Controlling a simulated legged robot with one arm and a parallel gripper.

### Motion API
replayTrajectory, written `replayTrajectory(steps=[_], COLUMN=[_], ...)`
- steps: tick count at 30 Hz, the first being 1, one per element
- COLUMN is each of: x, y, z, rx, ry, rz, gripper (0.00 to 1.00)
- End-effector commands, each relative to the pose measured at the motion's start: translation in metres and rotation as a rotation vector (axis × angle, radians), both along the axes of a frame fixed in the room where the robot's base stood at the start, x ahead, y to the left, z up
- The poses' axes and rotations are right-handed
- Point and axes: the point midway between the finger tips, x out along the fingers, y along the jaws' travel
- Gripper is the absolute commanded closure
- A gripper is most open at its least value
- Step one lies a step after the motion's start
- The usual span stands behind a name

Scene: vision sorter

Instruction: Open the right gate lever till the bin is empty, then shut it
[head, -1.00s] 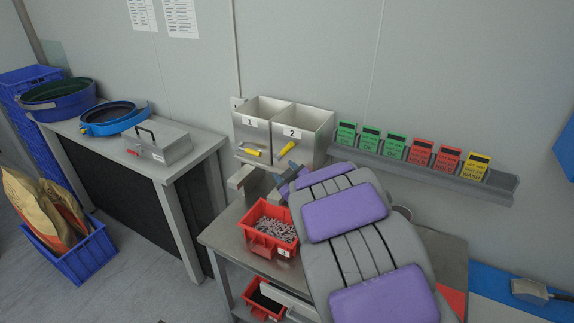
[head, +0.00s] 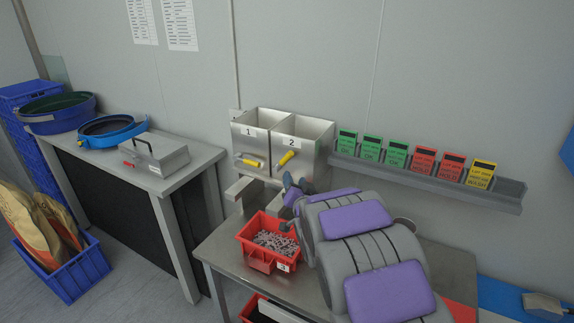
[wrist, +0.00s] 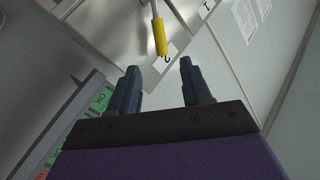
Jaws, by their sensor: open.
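Two metal bins stand at the wall: bin 1 (head: 249,146) on the left and bin 2 (head: 308,150) on the right. The right lever (head: 287,158) has a yellow handle tilted up to the right; the left yellow lever (head: 252,163) is nearly level. My gripper (head: 290,184) is below the right lever. In the wrist view, my open gripper (wrist: 162,85) points at a yellow handle (wrist: 160,37), which lies ahead of the fingertips, apart from them. The bottom of bin 2 is hidden. A red tray (head: 262,260) below holds many small pieces.
The metal bench (head: 225,250) carries the red tray. A grey rail (head: 425,178) with several coloured cards runs along the wall at right. A side table (head: 190,172) at left holds sieves and a metal box. My arm hides part of the bench.

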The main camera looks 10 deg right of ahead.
Motion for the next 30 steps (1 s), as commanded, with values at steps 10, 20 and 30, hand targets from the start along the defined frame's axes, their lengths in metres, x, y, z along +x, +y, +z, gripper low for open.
replayTrajectory(steps=[10, 20, 30], x=[0.049, 0.09, 0.114], y=[0.003, 0.006, 0.007], z=[-0.002, -0.001, -0.001], rx=[-0.001, -0.002, -0.001], ry=[0.002, 0.0, 0.001], rz=[0.001, 0.002, 0.0], gripper=[0.52, 0.52, 0.52])
